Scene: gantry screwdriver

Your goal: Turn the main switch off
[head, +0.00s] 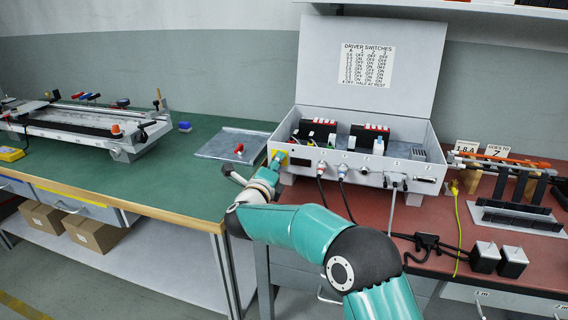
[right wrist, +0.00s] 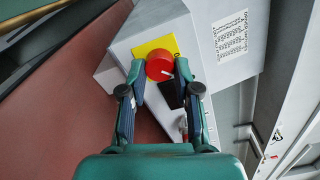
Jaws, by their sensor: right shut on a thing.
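The main switch is a round red knob (right wrist: 159,66) on a yellow plate (right wrist: 150,48), with a white mark on the knob. The yellow plate (head: 280,156) also shows at the left end of the grey control box's front (head: 330,166); the knob is mostly hidden there by my gripper. My right gripper (right wrist: 159,72) is shut on the red knob, one finger on each side. In the head view my right gripper (head: 272,162) reaches the box's left front corner. My left gripper is not in view.
The box's lid (head: 370,62) stands open with a switch table label (head: 367,66). Cables plug into the box front. A metal tray (head: 215,145) lies to its left. A rack (head: 515,215) and black adapters (head: 485,258) stand at right. A gantry (head: 80,125) sits far left.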

